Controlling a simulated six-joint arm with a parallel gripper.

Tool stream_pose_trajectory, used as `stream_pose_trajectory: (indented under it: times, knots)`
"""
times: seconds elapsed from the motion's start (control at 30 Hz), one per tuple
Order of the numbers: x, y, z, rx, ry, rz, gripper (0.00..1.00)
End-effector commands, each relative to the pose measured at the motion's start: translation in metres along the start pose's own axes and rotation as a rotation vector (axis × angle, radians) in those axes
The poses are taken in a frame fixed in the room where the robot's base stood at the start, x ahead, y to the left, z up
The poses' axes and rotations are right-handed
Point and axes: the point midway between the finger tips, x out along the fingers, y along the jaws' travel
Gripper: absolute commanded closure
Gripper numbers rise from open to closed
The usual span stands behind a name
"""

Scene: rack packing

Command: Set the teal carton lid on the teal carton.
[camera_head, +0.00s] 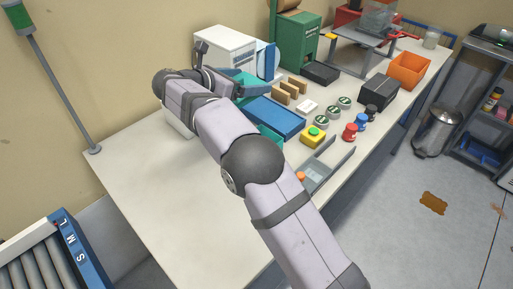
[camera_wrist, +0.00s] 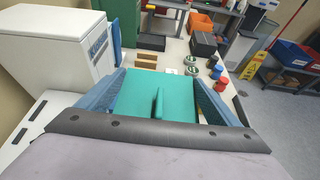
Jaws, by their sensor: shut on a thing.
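The teal carton lid (camera_wrist: 150,92) is a flat panel with an upright fin in the middle. It lies between the two blue fingers of my gripper (camera_wrist: 160,100) in the wrist view, and the gripper is shut on it. In the head view the lid (camera_head: 229,74) shows in part at my gripper, beside the white box and above the table. A teal surface (camera_head: 268,134) shows beside my arm, near the blue tray; it may be the teal carton, mostly hidden by my arm. The carton cannot be made out in the wrist view.
A white box (camera_head: 226,49) stands at the back. A green machine (camera_head: 297,42) stands farther back. The table's near left is clear.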

Motion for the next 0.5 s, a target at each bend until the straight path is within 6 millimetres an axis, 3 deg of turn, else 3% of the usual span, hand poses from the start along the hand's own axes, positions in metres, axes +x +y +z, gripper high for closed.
stream_pose_trajectory:
  times: [0.5]
  knots:
    - [-0.005,-0.065,-0.019,-0.001,0.005,0.003,0.35]
